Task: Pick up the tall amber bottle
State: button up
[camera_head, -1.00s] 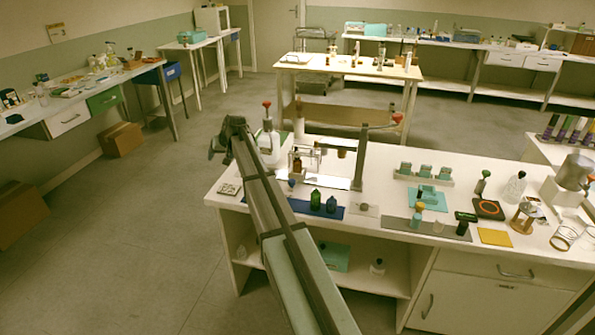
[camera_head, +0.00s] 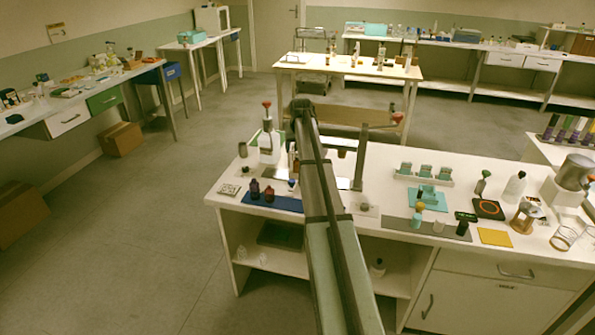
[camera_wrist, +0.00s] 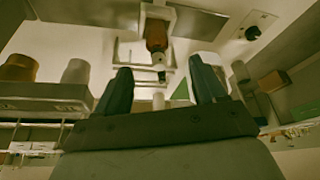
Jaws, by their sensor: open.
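In the wrist view, my gripper (camera_wrist: 160,72) is open, with its two dark fingers apart and nothing held between them. An amber bottle (camera_wrist: 157,36) shows beyond the fingertips, roughly in line with the gap, by a pale frame. Its full height is hard to judge. In the head view, two small dark bottles, one bluish (camera_head: 254,189) and one reddish brown (camera_head: 269,195), stand on the blue mat (camera_head: 288,204). My arm hides much of the frame area there, and my fingers cannot be made out.
A post with a red-tipped side arm (camera_head: 361,158) rises right of my arm. Teal blocks in a rack (camera_head: 424,172) stand farther right. Another orange-brown vessel (camera_wrist: 19,68) shows at the wrist view's left.

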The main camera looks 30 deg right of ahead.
aim_at(297, 157)
jog(key=x, duration=0.5)
jog(key=shift+w+f, duration=0.15)
jog(key=shift+w+d+x, duration=0.1)
jog(key=shift+d+x, duration=0.1)
jog(key=shift+x, duration=1.1)
jog(key=shift+w+d+x, duration=0.1)
jog(key=shift+d+x, duration=0.1)
jog(key=shift+x, duration=1.05)
jog(key=c, duration=1.2)
